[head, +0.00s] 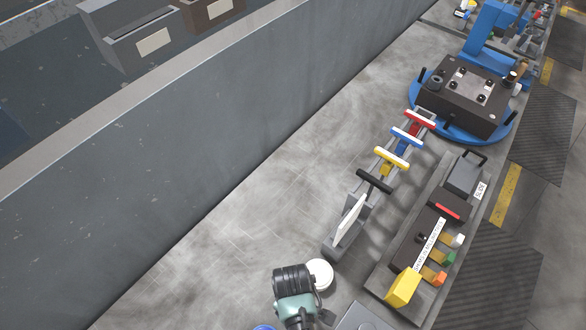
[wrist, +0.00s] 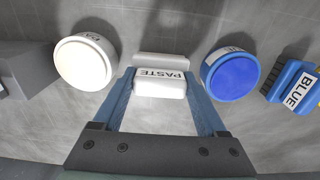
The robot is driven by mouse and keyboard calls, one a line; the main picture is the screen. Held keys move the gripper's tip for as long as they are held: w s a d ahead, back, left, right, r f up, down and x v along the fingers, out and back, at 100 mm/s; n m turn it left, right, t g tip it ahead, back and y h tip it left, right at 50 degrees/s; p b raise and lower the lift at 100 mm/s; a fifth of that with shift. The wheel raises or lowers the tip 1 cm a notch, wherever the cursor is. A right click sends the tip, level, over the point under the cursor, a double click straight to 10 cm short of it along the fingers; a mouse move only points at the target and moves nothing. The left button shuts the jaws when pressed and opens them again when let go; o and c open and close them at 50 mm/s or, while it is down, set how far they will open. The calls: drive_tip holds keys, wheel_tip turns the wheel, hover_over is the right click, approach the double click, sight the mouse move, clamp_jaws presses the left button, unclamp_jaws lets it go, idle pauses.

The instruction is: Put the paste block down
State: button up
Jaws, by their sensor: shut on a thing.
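The paste block (wrist: 160,90) is a small white block with the word PASTE on it, upside down in the wrist view. My gripper (wrist: 159,76) has two blue fingers closed on the block's left and right sides. The block is over the grey surface, between two round tins; I cannot tell whether it touches the surface. In the head view my wrist is at the bottom, and the fingers and block are hidden.
A white-lidded tin (wrist: 86,61) is close on the left and a blue-lidded tin (wrist: 231,74) close on the right. A blue block (wrist: 293,84) labelled BLUE lies farther right. A rack of coloured handles (head: 391,158) and a control box (head: 428,235) stand beyond. Bare bench (head: 220,240) lies left.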

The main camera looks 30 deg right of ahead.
drive_tip(key=shift+f, duration=0.25)
drive_tip(key=shift+f, duration=0.15)
drive_tip(key=o, duration=1.1)
wheel_tip(320, 180, up, 12)
drive_tip(key=shift+r, duration=0.25)
